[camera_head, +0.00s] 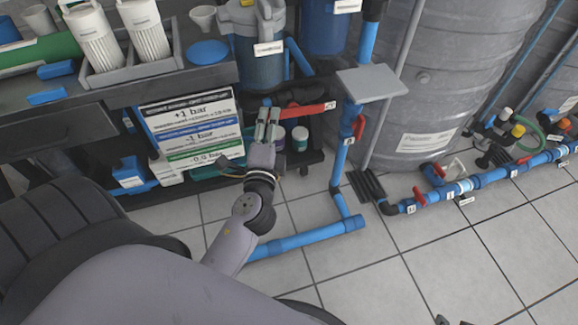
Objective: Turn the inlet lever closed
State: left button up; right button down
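A long red lever (303,109) with a small white tag at its right end lies nearly level below the grey filter housing. The tag is too small to read, so I cannot tell if it is the inlet lever. My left gripper (268,115) points up just left of this lever, its two fingers a little apart with nothing visible held between them. I cannot tell whether it touches the lever or the dark valve beside it. Another red lever (359,127) sits on the vertical blue pipe (346,150) to the right.
A sign with bar values (192,130) stands left of my gripper. A grey plate (371,83) juts out above the blue pipe. A big grey tank (440,75) and a valved floor pipe (460,188) are at right. Tiled floor (400,265) is open in front.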

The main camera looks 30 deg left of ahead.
pick_arm(q)
jog(key=d+b+v, duration=0.1)
jog(key=b+v, duration=0.1)
jog(key=v, duration=1.3)
jog(key=s+d+f+g+h+p, duration=0.2)
jog(key=d+f+g+h+p, duration=0.1)
jog(key=f+p, duration=0.5)
jog(key=s+d+f+n+g+h+p, duration=0.1)
jog(key=s+d+f+g+h+p, duration=0.1)
jog(key=d+f+g+h+p, duration=0.2)
notch_tip(320, 180, down, 4)
jog(key=d+p, duration=0.1)
jog(key=p, duration=0.7)
jog(key=shift+n, duration=0.3)
jog(key=shift+d+r, duration=0.15)
jog(key=shift+c, duration=0.2)
